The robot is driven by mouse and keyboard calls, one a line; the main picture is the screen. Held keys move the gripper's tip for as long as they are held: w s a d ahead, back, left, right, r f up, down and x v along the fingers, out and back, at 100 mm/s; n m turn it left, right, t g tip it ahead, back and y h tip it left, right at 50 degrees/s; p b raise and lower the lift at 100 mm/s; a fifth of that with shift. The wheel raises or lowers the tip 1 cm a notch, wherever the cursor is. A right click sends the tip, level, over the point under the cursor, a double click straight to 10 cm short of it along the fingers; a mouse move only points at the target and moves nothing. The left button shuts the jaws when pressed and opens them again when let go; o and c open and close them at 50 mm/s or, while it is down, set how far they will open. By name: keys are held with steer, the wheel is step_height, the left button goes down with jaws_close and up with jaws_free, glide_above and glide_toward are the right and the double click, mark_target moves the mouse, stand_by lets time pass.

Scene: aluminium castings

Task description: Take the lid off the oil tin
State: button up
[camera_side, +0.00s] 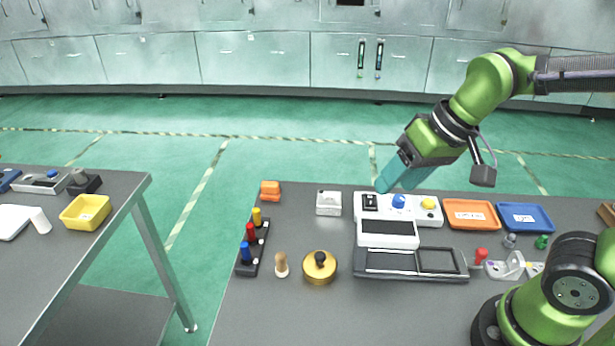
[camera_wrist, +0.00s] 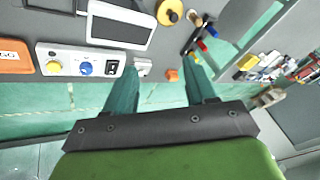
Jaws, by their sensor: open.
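The oil tin (camera_side: 319,276) is a round gold tin on the front part of the table in the side view. Its lid (camera_side: 319,260) is on it, with a black knob on top. The tin also shows at the top edge of the wrist view (camera_wrist: 170,12), partly cut off. My gripper (camera_side: 388,184) has teal fingers and is raised above the back of the table, behind and to the right of the tin and well apart from it. In the wrist view the two fingers (camera_wrist: 161,66) are spread with nothing held between them.
A white control box (camera_side: 387,233) stands right of the tin, with a grey frame (camera_side: 411,264) in front. A wooden peg (camera_side: 281,265) and a rack of coloured handles (camera_side: 252,250) stand left. Orange (camera_side: 471,214) and blue (camera_side: 525,217) trays lie right. The front table left of centre is clear.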

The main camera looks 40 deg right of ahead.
steer(key=w+a+f+n+g+h, duration=0.2)
steer(key=w+a+f+n+g, duration=0.15)
steer(key=w+a, duration=0.5)
steer(key=m+g, duration=0.1)
glide_above(320, 254)
steer(key=f, duration=1)
steer(key=shift+s+a, duration=0.1)
steer(key=shift+s, duration=0.15)
steer(key=shift+w+f, duration=0.2)
steer(key=shift+f, duration=2.6)
jaws_close()
